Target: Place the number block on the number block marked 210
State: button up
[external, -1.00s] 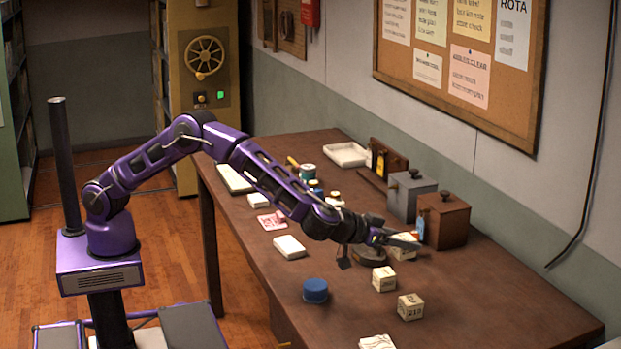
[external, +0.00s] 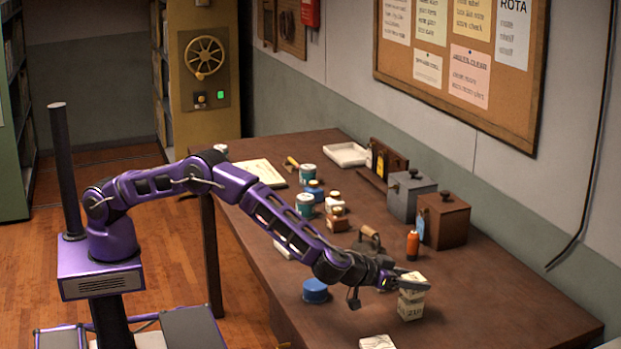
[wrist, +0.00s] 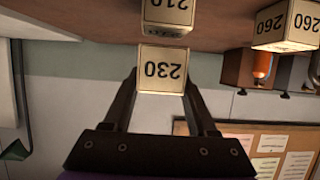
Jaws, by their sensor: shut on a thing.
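My gripper (external: 404,281) is shut on a cream number block marked 230 (wrist: 162,70). The wrist view is upside down, with the block between the two fingers. In the external view the held block (external: 413,293) is right above the block marked 210 (external: 411,311). The block marked 210 (wrist: 168,13) also shows in the wrist view, standing on the table. I cannot tell whether the two blocks touch. A block marked 260 (wrist: 285,25) stands to one side in the wrist view; my arm seems to hide it in the external view.
On the brown table (external: 500,300), a blue tin (external: 315,290) and a flat iron (external: 368,241) are near my arm. An orange bottle (external: 412,246), a wooden box (external: 444,220) and a grey box (external: 409,194) stand behind. The table's right end is clear.

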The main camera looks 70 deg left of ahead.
jog(key=shift+f, duration=0.55)
jog(key=shift+f, duration=0.1)
jog(key=o, duration=1.4)
jog(key=shift+f, duration=0.1)
jog(key=shift+c, duration=0.2)
jog(key=shift+r, duration=0.25)
jog(key=v, duration=1.2)
jog(key=shift+p, duration=0.3)
